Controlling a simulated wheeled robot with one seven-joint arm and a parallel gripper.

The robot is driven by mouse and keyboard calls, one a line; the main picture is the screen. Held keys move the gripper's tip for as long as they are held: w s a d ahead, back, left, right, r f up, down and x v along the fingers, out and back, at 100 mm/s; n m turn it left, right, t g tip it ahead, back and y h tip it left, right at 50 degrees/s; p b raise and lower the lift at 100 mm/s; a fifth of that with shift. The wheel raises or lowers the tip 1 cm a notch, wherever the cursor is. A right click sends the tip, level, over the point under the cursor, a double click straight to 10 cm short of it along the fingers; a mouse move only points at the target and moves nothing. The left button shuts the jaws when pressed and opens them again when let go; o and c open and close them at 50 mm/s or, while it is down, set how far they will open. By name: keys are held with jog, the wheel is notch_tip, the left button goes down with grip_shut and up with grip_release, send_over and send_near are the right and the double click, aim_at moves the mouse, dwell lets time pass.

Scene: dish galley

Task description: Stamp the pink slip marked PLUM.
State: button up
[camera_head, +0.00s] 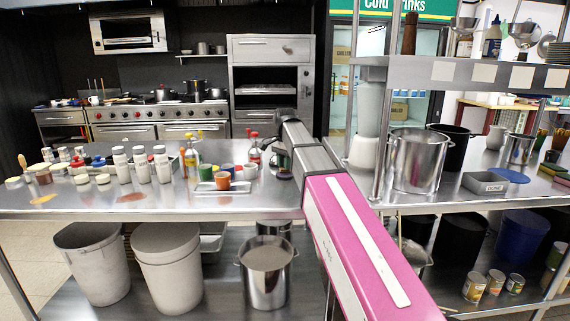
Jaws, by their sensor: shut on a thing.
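My arm (352,245), with a pink link and grey parts beyond it, reaches over the steel counter (120,213). Its far end folds down behind itself, and I cannot make out my gripper's fingers or anything held there. A small dark round thing (285,174) with some green shows close beside the arm; I cannot tell what it is. I can make out no pink slip and no word PLUM. A grey tray (486,183) with a label that seems to read DONE sits on the right part of the counter.
Several white-topped bottles (141,165) and small jars stand at the left. Coloured cups (222,181) sit on a small tray left of my arm. A tall steel pot (413,160) and a shelf post (384,145) stand close to its right.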

jog(key=shift+f, duration=0.55)
dwell(1.5)
jog(key=shift+r, duration=0.1)
jog(key=shift+r, duration=3.45)
